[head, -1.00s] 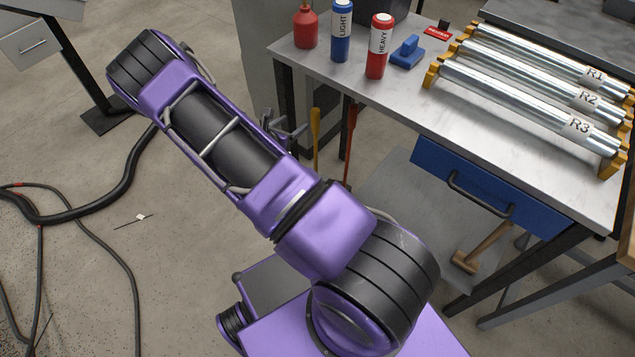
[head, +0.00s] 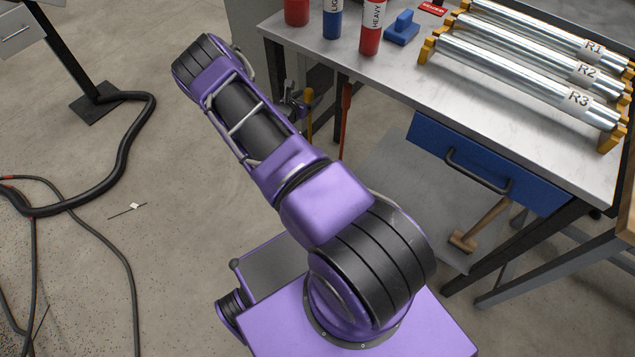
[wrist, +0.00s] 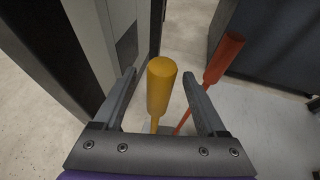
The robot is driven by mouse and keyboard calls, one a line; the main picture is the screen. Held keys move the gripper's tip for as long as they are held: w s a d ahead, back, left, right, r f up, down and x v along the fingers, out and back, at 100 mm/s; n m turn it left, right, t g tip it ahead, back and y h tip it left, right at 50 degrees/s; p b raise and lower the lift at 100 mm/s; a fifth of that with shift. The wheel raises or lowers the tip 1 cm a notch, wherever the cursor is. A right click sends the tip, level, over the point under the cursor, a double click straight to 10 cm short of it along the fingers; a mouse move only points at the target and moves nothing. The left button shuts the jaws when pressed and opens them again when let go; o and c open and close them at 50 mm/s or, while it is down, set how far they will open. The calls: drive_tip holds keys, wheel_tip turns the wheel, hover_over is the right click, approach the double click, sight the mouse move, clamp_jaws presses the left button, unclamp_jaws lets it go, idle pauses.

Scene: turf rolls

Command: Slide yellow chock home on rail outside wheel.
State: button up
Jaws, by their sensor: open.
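My gripper (wrist: 158,78) is open, with its two grey fingers on either side of a yellow tool handle (wrist: 160,88) in the wrist view. I cannot tell whether either finger touches it. In the head view my gripper (head: 292,100) is small and partly hidden behind my purple arm, close to the yellow handle (head: 309,112). I can make out no yellow chock, rail or wheel in either view.
A red handle (wrist: 224,58) stands to the right of the yellow one. The workbench (head: 385,88) above holds bottles, a blue tool (head: 402,28) and metal rollers (head: 525,80) in orange-yellow supports. A blue drawer (head: 490,165) sits below. Hoses (head: 125,150) lie on the left floor.

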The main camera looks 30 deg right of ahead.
drive_tip(key=x, duration=0.3)
drive_tip(key=shift+d+f, duration=0.2)
drive_tip(key=shift+f, duration=0.1)
clamp_jaws()
idle(0.7)
idle(0.4)
drive_tip(key=shift+w+r, duration=0.15)
drive_tip(key=shift+r, duration=0.05)
